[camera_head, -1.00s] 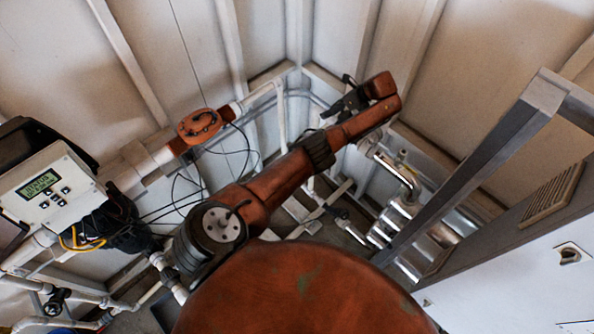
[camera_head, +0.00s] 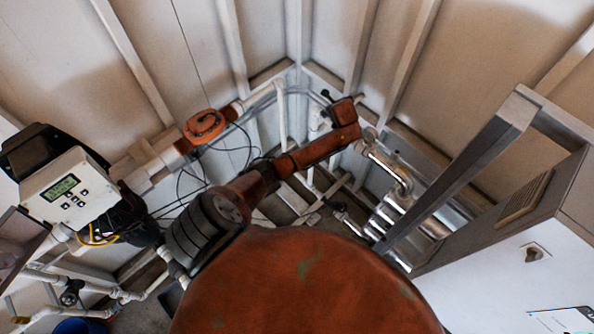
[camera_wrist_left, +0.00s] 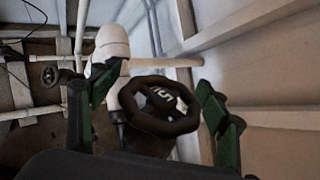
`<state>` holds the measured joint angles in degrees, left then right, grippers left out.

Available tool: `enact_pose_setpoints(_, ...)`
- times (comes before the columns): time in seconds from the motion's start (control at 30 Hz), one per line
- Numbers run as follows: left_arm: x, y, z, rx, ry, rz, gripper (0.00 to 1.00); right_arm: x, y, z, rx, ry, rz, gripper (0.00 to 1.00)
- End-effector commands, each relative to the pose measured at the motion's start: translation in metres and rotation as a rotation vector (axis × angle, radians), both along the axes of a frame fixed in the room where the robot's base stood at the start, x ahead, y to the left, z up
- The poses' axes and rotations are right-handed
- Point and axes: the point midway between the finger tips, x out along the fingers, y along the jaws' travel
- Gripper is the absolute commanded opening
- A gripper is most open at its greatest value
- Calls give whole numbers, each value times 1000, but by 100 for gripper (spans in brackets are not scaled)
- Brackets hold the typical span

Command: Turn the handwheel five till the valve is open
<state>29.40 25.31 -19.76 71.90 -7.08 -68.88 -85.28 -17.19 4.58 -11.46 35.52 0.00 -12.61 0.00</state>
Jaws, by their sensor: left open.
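The handwheel five (camera_wrist_left: 160,104) is a dark, many-sided ring with a pale "5" label at its hub. It is in the middle of the left wrist view, in front of a white pipe. My left gripper (camera_wrist_left: 155,92) is open, with one green-backed finger on each side of the wheel in the picture. Whether the fingers touch the rim cannot be told. In the head view my orange left arm reaches toward the back corner. I cannot make out its fingers or the handwheel five clearly there. My right gripper is in neither view.
A second small handwheel (camera_wrist_left: 50,75) sits at the left of the wrist view. A controller box (camera_head: 66,187) with a display is on the left in the head view. A grey metal frame (camera_head: 455,185) and a cabinet (camera_head: 520,265) stand on the right. White pipes run near the corner.

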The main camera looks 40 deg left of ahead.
Motion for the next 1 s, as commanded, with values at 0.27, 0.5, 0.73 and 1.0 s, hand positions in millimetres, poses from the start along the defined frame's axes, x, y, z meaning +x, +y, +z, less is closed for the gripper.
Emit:
enact_pose_setpoints(0.27, 5, -4, 2, -17, -181, -181, 70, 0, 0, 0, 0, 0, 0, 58)
enact_pose_setpoints(0.5, 10, -9, 6, -28, -321, -319, 70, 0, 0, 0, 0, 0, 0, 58)
enact_pose_setpoints(0.73, 13, -13, 10, -38, -461, -457, 70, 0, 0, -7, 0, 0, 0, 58)
enact_pose_setpoints(1.0, 15, -17, 15, -44, -573, -576, 70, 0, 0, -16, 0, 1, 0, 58)
